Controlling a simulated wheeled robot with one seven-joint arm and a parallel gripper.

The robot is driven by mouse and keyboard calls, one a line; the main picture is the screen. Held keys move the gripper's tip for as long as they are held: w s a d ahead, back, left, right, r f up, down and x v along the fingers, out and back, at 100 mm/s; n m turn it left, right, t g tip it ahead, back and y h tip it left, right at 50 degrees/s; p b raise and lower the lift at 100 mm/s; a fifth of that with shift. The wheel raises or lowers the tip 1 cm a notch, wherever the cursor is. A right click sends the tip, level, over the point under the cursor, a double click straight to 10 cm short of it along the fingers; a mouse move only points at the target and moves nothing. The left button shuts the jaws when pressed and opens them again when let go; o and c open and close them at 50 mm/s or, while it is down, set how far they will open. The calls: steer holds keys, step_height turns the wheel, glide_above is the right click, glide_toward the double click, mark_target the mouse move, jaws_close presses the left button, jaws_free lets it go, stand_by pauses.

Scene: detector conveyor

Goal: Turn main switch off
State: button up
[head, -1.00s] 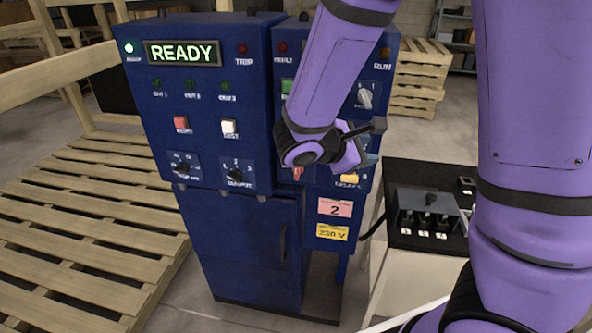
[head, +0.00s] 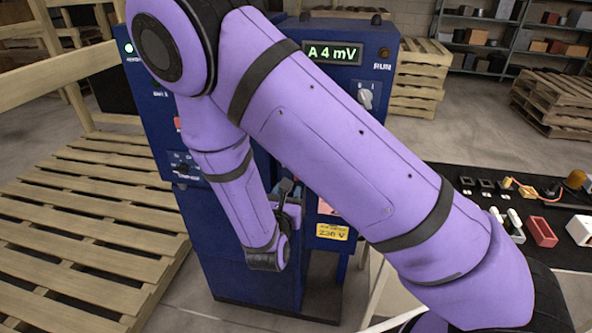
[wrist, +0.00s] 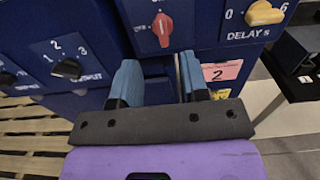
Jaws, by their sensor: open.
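A red rotary knob (wrist: 163,28), likely the main switch, shows on the blue cabinet front at the top middle of the wrist view. Its handle points roughly upright, and the lettering beside it is too small to read. My gripper (wrist: 158,78) is open and empty, its two blue fingers apart below the knob and not touching it. In the head view my arm hides the red knob and most of the panel; part of my gripper (head: 288,192) shows in front of the cabinet.
A yellow DELAY S knob (wrist: 265,13) is right of the red one, and a black selector knob (wrist: 68,68) is left. A pink label (wrist: 221,72) lies by the right finger. A wooden pallet (head: 85,225) is left; a black table (head: 560,250) with parts is right.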

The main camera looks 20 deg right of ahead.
steer(key=x, duration=1)
steer(key=shift+w+d, duration=0.1)
steer(key=shift+w, duration=0.05)
steer(key=shift+c, duration=0.4)
steer(key=c, duration=0.5)
